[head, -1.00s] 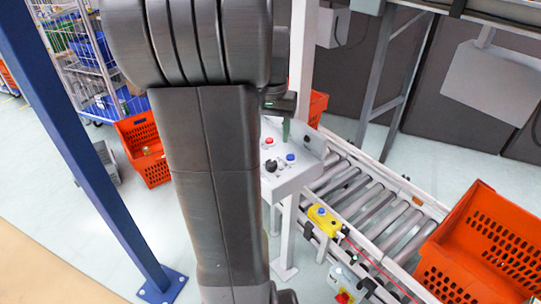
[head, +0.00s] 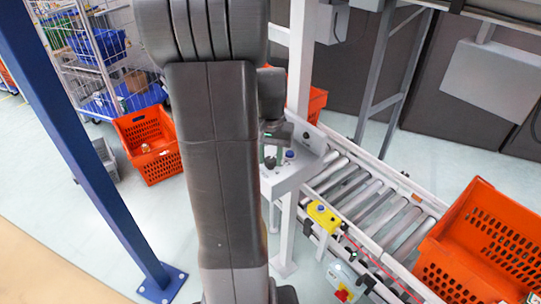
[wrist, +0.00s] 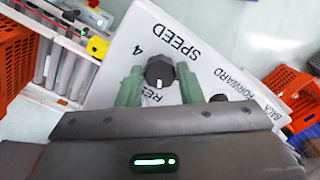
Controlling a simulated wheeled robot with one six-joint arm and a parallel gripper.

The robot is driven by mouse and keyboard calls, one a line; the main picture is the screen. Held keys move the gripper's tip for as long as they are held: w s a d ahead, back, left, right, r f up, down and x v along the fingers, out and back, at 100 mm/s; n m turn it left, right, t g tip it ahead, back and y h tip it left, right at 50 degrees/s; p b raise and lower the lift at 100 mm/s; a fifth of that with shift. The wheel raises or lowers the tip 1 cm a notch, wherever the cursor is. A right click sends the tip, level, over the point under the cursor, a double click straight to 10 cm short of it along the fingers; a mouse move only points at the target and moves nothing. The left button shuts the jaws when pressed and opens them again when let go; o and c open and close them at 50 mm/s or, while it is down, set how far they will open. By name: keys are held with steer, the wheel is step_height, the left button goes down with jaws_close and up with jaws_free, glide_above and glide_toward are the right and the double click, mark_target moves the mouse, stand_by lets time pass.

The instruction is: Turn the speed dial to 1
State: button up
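The speed dial (wrist: 160,70) is a dark round knob on the white control panel (wrist: 215,50), beside the printed word SPEED and a 4. A small white mark shows on its lower side in the wrist view. The other numbers are hidden or cannot be read. My gripper (wrist: 160,88) has its two green fingers apart, one on each side of the dial. Narrow gaps seem to show, so I cannot tell whether either finger touches it. In the head view my gripper (head: 277,143) is over the panel (head: 290,178), partly behind my arm.
A dark knob (wrist: 219,98) by FORWARD and BACK is partly hidden. A roller conveyor (head: 365,205) runs beside the panel, with a yellow button box (head: 323,216) and an orange tote (head: 480,245).

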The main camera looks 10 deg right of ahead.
steer(key=c, duration=0.5)
steer(key=shift+o, duration=0.2)
steer(key=shift+n, duration=0.3)
steer(key=n+p, duration=0.1)
steer(key=n, duration=0.4)
steer(key=shift+n, duration=0.3)
steer(key=n, duration=0.5)
steer(key=shift+n, duration=0.3)
steer(key=o, duration=1)
steer(key=shift+c, duration=0.2)
